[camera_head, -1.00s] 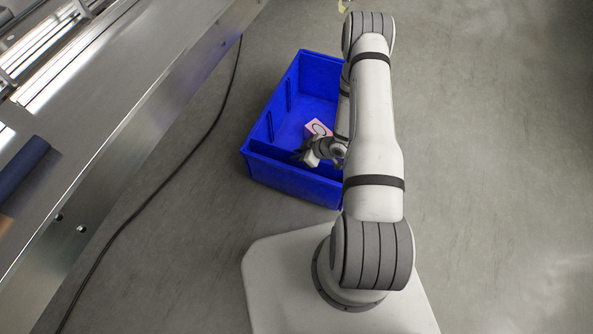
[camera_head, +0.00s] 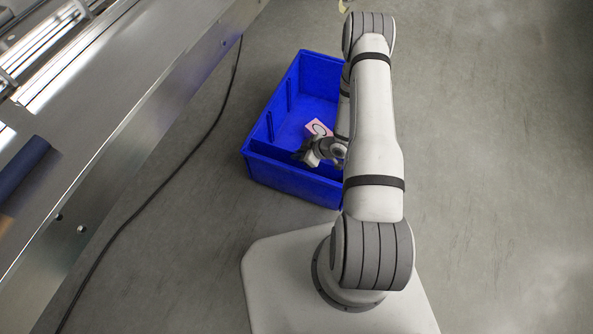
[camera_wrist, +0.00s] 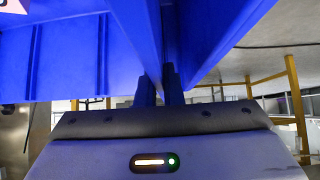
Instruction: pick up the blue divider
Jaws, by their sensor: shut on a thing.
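The blue divider (camera_wrist: 137,30) is a thin upright panel standing in the blue bin, close to and apart from the bin's near wall. In the wrist view my gripper (camera_wrist: 159,88) has one finger on each side of the divider's edge, with one finger in the narrow gap beside the bin wall (camera_wrist: 215,35). It is shut on the divider. In the head view my gripper (camera_head: 303,155) is low at the near end of the blue bin (camera_head: 285,178). My arm hides the bin's right side and part of the divider.
A pink box (camera_head: 319,128) with a dark ring mark lies in the bin near my gripper. A metal machine (camera_head: 130,95) with a dark blue roll (camera_head: 22,165) stands to the left. A black cable (camera_head: 165,178) runs across the floor between them. The floor at right is clear.

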